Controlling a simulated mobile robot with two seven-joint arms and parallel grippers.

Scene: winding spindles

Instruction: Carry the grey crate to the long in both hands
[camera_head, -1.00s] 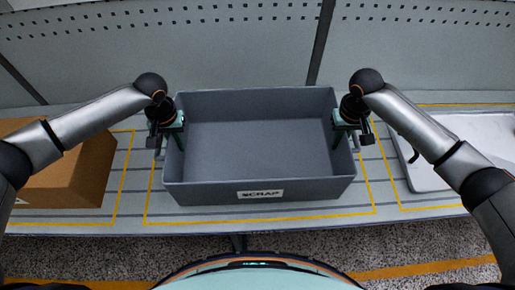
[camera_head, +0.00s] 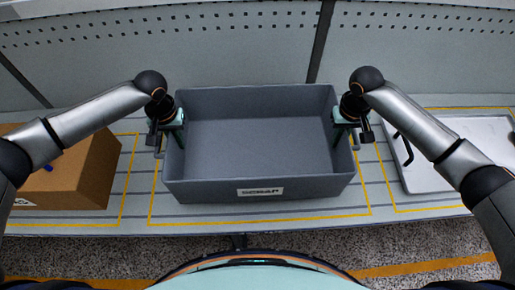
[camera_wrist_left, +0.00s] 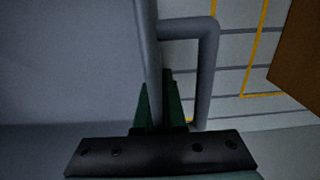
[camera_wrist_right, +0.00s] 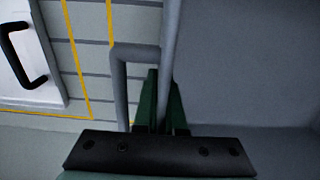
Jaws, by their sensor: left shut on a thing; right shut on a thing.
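The grey crate (camera_head: 260,188) is open-topped, looks empty and has a "SCRAP" label on its front wall. It sits level in the middle of the head view, above a yellow-outlined area. My left gripper (camera_head: 176,130) is shut on its left side wall, beside a bar handle (camera_wrist_left: 206,75). My right gripper (camera_head: 344,130) is shut on its right side wall, beside the other handle (camera_wrist_right: 119,85). In both wrist views the fingers straddle the side wall, inside the handle. The crate's underside is hidden, so any gap below it cannot be seen.
A brown cardboard box (camera_head: 88,175) stands left of the crate, with something blue on it. A white tray (camera_head: 435,175) with a black handle lies to the right. A perforated panel (camera_head: 230,55) rises behind. The bench's front edge is just nearer than the crate.

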